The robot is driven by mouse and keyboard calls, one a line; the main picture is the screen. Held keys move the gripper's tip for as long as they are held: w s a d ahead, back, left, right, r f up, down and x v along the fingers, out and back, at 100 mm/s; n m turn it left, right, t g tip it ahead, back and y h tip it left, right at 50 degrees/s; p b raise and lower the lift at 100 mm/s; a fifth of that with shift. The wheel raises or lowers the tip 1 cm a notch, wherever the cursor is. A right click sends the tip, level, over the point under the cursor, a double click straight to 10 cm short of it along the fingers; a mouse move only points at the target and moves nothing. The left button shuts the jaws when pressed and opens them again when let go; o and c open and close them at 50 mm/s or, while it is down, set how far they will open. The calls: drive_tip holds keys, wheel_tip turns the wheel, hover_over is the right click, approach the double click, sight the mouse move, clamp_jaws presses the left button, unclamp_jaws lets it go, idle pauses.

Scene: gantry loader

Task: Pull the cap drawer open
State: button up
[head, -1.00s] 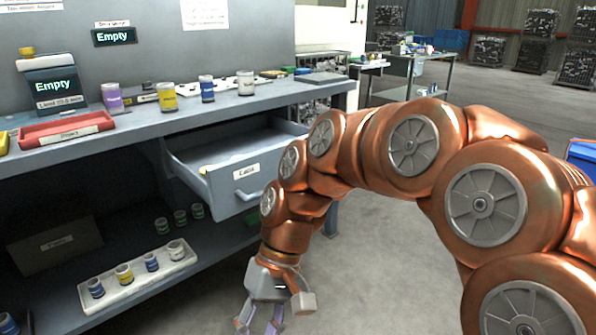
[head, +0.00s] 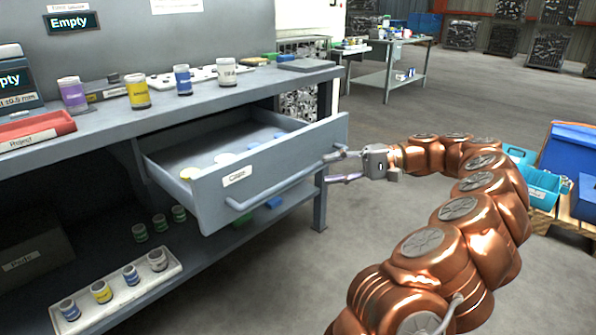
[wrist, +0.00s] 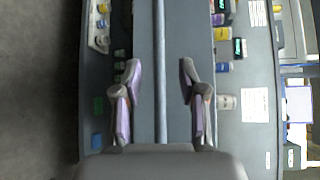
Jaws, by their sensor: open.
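The grey cap drawer (head: 285,165), labelled "Caps", stands open under the workbench, with several round caps (head: 224,158) inside. Its long bar handle (head: 272,190) runs across the front. My gripper (head: 334,167) is open at the right end of the handle, one finger above it and one below. In the wrist view, the handle (wrist: 160,60) runs between the two spread fingers of my gripper (wrist: 159,72), with a gap on each side. The fingers do not appear to press on the bar.
The workbench (head: 215,97) above holds several jars and a red tray (head: 35,135). On the lower shelf, a white tray (head: 120,297) holds several jars. Blue bins (head: 540,185) stand at the right. The floor in front of the drawer is clear.

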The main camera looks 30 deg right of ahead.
sight(308, 173)
drive_tip(key=shift+b+x, duration=1.4)
drive_tip(key=shift+x, duration=2.2)
drive_tip(key=shift+w+d+f, duration=0.1)
drive_tip(key=shift+w+f, duration=0.05)
clamp_jaws()
